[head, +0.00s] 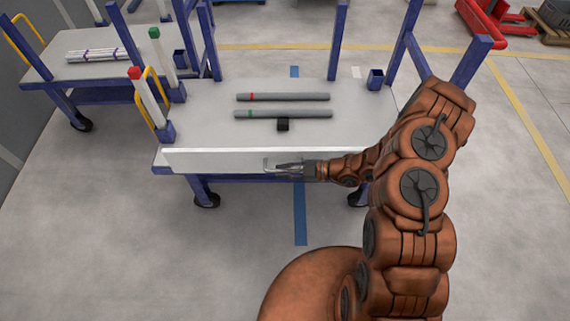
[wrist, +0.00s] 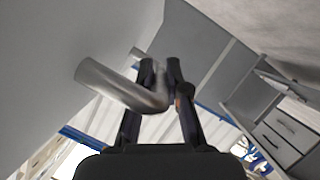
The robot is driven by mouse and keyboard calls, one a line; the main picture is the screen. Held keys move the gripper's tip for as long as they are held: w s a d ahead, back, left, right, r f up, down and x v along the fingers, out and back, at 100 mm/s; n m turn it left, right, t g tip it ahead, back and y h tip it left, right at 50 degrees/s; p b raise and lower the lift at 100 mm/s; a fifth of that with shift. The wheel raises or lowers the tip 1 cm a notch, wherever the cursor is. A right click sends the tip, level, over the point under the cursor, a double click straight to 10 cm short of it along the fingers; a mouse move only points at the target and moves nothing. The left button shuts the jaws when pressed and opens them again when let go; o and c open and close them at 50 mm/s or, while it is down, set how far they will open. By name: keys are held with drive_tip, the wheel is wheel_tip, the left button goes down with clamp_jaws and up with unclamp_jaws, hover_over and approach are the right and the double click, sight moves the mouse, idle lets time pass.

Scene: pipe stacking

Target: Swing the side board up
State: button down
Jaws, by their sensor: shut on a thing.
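The side board (head: 215,160) is a long white panel along the front edge of the cart table (head: 210,118). It looks raised above the purple front rail, near upright, but its exact tilt is hard to tell. A grey metal bar handle (wrist: 118,88) stands out from its outer face, and the board's face (wrist: 50,55) fills the left of the wrist view. My gripper (head: 280,166) reaches in from the right and is shut on the handle; its fingertips (wrist: 162,75) also show in the wrist view. The fingers partly cover the handle's far end.
Purple posts rise at the corners. A second cart (head: 65,65) stands at left. The floor in front is clear.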

idle(0.3)
drive_tip(key=c, duration=1.2)
unclamp_jaws()
drive_tip(key=shift+w, duration=0.1)
drive_tip(key=shift+v, duration=6.05)
